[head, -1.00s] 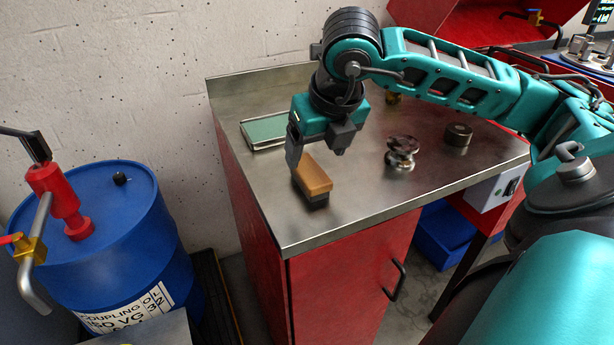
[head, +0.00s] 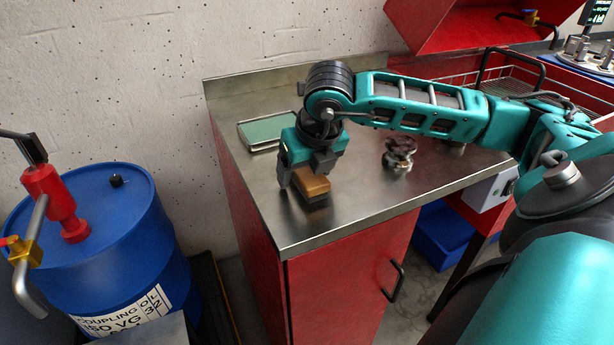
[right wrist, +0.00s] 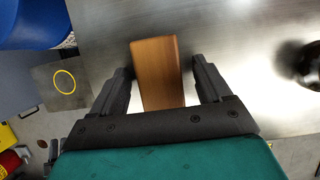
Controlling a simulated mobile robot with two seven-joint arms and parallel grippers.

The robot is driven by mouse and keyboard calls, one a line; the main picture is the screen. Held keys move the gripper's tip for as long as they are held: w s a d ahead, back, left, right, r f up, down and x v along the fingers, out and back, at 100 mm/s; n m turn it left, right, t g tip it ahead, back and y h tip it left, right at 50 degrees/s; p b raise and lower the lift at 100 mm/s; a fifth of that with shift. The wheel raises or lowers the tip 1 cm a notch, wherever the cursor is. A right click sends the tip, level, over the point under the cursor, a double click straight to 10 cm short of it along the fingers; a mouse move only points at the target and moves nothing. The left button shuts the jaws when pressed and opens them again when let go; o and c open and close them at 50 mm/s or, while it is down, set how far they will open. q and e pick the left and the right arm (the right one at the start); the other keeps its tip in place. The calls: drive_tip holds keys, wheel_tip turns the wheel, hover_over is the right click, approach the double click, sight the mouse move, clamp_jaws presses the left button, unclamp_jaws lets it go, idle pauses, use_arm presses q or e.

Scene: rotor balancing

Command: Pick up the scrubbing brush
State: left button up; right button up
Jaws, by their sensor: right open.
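The scrubbing brush (head: 312,186) has a tan wooden block and a dark underside, and rests on the steel bench top near its front left corner. My right gripper (head: 304,182) is low over it, with its fingers open. In the right wrist view the brush's wooden back (right wrist: 157,72) lies between the two open fingers (right wrist: 162,85), with a gap on each side. My left gripper is not in view.
A shallow tray with a green pad (head: 268,131) lies at the bench's back left. A shiny metal part (head: 399,153) stands right of the brush. A blue drum (head: 125,240) with a red pump stands left of the red cabinet. The bench's front right is clear.

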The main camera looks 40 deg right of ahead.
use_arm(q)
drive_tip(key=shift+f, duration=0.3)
use_arm(e)
drive_tip(key=shift+f, duration=0.1)
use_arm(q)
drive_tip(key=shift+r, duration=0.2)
use_arm(e)
drive_tip(key=c, duration=1.1)
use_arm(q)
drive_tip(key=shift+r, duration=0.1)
use_arm(e)
drive_tip(key=shift+r, duration=0.25)
use_arm(q)
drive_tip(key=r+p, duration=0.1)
drive_tip(key=p, duration=0.1)
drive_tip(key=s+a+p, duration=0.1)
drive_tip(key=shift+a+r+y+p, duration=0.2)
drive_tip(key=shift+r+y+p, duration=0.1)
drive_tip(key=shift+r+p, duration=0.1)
use_arm(e)
wheel_tip(320, 180, up, 20)
drive_tip(key=shift+f, duration=0.1)
